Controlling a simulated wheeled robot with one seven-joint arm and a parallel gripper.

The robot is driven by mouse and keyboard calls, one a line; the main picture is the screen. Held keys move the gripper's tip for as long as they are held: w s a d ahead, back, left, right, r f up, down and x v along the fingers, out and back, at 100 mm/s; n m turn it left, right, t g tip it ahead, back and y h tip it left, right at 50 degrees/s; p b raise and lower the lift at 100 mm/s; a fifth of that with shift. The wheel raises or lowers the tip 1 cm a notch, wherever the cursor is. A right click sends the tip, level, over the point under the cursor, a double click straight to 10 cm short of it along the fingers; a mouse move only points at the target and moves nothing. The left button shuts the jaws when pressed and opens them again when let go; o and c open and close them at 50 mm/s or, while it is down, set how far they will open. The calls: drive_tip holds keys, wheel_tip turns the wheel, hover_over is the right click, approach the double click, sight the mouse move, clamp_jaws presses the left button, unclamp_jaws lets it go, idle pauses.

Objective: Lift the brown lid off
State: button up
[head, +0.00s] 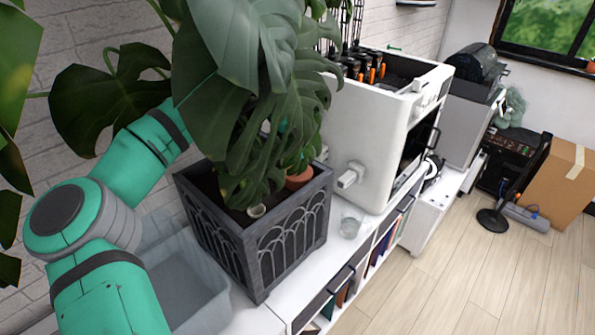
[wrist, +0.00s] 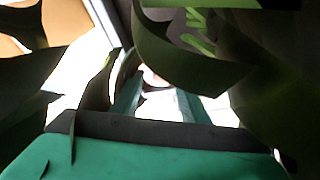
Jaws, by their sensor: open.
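I cannot make out the brown lid in either view. My green arm reaches up behind the large leaves in the head view, and its end is hidden there. In the wrist view my gripper (wrist: 158,98) is open, its two green fingers apart and pointing away from the camera. Dark leaves cover much of that view. A small pale, pinkish patch (wrist: 151,77) shows between the fingers; I cannot tell what it is.
A leafy plant (head: 245,70) grows from a dark grey planter (head: 285,235) on a white cabinet. A terracotta pot (head: 300,178) sits inside it. A clear bin (head: 190,285) stands left, a glass (head: 350,227) and white machine (head: 372,150) right. Leaves crowd my arm.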

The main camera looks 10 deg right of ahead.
drive_tip(key=shift+x, duration=1.15)
clamp_jaws()
drive_tip(key=shift+r, duration=0.15)
